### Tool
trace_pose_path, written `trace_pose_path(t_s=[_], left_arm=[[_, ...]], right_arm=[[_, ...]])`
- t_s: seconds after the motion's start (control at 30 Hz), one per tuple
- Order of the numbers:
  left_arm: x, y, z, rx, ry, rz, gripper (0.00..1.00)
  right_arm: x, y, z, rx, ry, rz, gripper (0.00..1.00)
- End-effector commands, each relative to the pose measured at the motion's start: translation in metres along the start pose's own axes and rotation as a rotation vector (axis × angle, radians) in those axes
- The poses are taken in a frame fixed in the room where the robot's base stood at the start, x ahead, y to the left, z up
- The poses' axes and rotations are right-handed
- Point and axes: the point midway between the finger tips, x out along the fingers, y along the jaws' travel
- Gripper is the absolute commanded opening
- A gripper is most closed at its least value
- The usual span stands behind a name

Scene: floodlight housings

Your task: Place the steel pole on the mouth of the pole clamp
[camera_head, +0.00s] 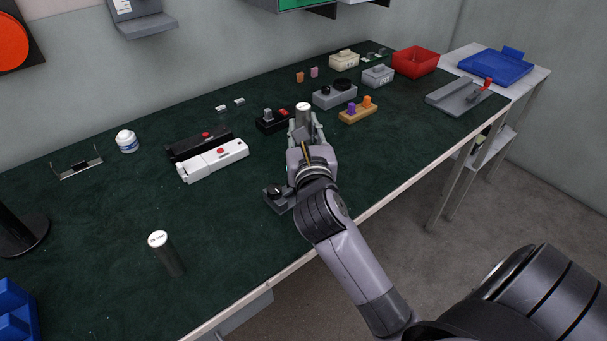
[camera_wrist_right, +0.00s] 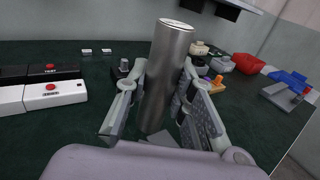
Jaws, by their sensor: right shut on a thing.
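The steel pole (camera_head: 303,108) is a plain silver cylinder with a pale top, held roughly upright. In the right wrist view the pole (camera_wrist_right: 167,75) stands tall between the fingers, leaning slightly. My right gripper (camera_head: 304,132) is shut on it, with a finger on each side. The fingers also show in the right wrist view (camera_wrist_right: 158,108). I cannot tell for sure which fixture is the pole clamp. A small black fixture with a grey post and a red part (camera_head: 272,120) stands just left of the gripper. My left gripper is not in view.
A dark cylinder with a white top (camera_head: 167,256) stands front left. White (camera_head: 214,161) and black (camera_head: 190,145) boxes lie left of the gripper. A dark knobbed block (camera_head: 279,196) sits beside my right forearm. Behind are a two-knob grey block (camera_head: 335,94) and a red bin (camera_head: 415,62).

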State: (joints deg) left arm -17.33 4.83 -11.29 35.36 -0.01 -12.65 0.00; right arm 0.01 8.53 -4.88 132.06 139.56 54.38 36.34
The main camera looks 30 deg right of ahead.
Motion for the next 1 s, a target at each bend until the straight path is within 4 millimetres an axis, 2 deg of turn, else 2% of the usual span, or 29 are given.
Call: trace_pose_path(t_s=[0.03,0.1,0.23,0.47,0.7,1.0], left_arm=[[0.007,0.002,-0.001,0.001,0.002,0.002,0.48],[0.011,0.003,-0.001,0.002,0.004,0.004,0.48],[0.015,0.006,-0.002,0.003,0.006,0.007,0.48],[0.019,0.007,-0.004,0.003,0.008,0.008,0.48],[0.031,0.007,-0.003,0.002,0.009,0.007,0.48],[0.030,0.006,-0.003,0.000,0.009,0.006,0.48]], right_arm=[[0.000,0.000,-0.020,-0.003,0.006,-0.001,0.00],[0.000,0.000,-0.036,-0.002,0.005,-0.001,0.00],[0.000,0.000,-0.057,-0.001,0.002,0.000,0.00],[0.000,0.000,-0.072,0.002,0.000,-0.001,0.00],[0.000,0.000,-0.106,0.000,0.000,-0.001,0.00],[0.000,0.000,-0.107,0.001,-0.002,0.001,0.00]])
